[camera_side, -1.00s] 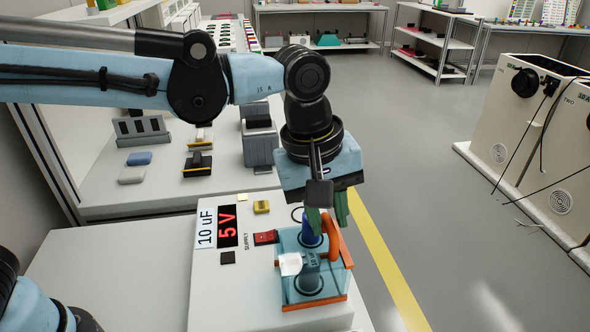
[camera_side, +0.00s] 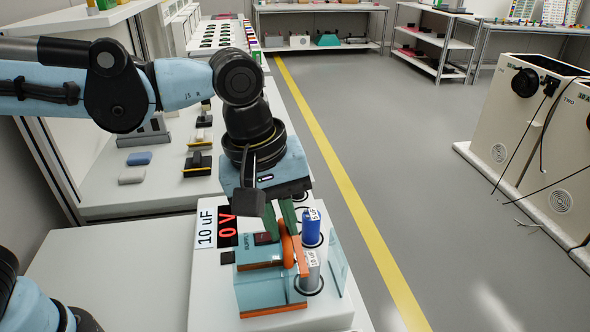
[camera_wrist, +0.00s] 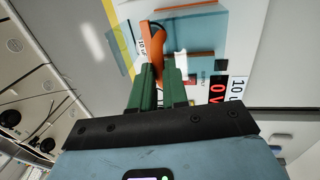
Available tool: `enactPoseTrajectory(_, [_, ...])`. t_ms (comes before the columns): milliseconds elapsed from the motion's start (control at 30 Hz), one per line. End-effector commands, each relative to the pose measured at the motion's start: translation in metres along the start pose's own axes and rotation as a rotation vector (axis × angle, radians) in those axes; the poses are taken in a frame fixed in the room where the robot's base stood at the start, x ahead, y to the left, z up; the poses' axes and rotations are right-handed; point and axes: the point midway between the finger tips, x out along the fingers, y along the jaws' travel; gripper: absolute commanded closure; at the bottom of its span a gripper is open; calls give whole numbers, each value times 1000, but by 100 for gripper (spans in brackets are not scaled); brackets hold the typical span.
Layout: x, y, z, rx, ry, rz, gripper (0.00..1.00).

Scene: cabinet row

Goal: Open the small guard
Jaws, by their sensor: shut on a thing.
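The small guard is a clear blue cover (camera_side: 262,288) with orange edges, tilted over to the left of two capacitors in the side view. Its orange handle (camera_side: 288,243) is between the green fingers of my gripper (camera_side: 287,218), which is shut on it. The handle also shows in the wrist view (camera_wrist: 154,47), just beyond the fingertips (camera_wrist: 158,78). A blue capacitor (camera_side: 311,229) and a grey 10 uF capacitor (camera_side: 311,273) stand upright and uncovered to the right of the handle. The fingers partly hide the handle.
A display (camera_side: 226,226) reads 0 V beside a 10 uF label (camera_side: 205,229). A clear panel (camera_side: 338,262) stands right of the capacitors. A white bench (camera_side: 105,275) extends left. Blocks and holders lie on the bench behind.

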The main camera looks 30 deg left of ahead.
Motion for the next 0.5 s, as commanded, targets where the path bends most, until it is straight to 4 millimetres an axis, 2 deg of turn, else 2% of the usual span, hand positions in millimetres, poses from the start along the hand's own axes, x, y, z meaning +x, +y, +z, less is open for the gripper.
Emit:
enactPoseTrajectory(200, [-6,-23,-1,-1,3,3,100])
enactPoseTrajectory(467, [-6,-26,-1,-1,4,3,100])
enactPoseTrajectory(500, [-6,-26,-1,-1,4,3,80])
